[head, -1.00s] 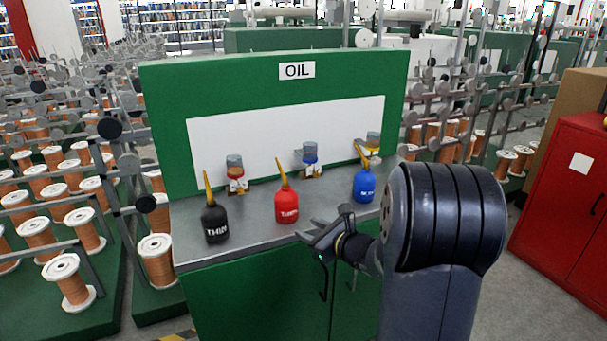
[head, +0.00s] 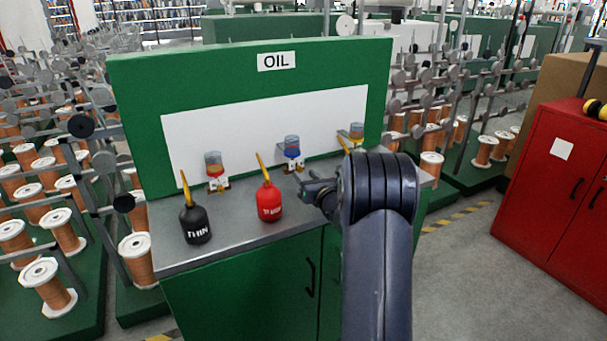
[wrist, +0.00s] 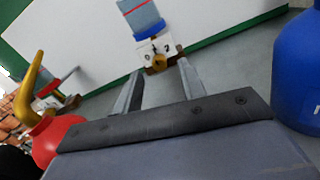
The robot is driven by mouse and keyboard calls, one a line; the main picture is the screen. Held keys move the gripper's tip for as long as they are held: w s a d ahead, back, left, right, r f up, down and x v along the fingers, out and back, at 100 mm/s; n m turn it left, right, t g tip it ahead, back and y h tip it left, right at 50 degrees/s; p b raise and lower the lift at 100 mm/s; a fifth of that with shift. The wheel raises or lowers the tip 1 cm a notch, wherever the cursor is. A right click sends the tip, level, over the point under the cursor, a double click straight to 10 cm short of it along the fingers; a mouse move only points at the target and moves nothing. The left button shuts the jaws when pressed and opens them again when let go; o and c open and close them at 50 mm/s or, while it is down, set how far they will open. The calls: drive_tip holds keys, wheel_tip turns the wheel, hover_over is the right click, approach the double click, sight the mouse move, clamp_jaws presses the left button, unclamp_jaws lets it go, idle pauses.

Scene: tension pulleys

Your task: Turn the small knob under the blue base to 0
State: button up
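The dispenser with the blue base (head: 291,152) is the middle one of three along the white panel. In the wrist view its blue base (wrist: 147,33) sits above a white plate with black digits, one looking like a 2. The small yellow-brown knob (wrist: 157,60) is in front of that plate. My gripper (wrist: 160,66) is open, its two fingers apart on either side of the knob in the picture; I cannot tell whether they touch it. In the head view my gripper (head: 312,186) is just in front of the dispenser, partly hidden by my arm.
A red oil can (head: 269,204) and a black can (head: 195,222) stand on the grey bench top (head: 232,235) left of my gripper. The blue can (wrist: 300,75) is close on the right in the wrist view.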

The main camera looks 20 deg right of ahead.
drive_tip(key=shift+w, duration=1.05)
drive_tip(key=shift+a, duration=0.1)
drive_tip(key=shift+c, duration=0.5)
clamp_jaws()
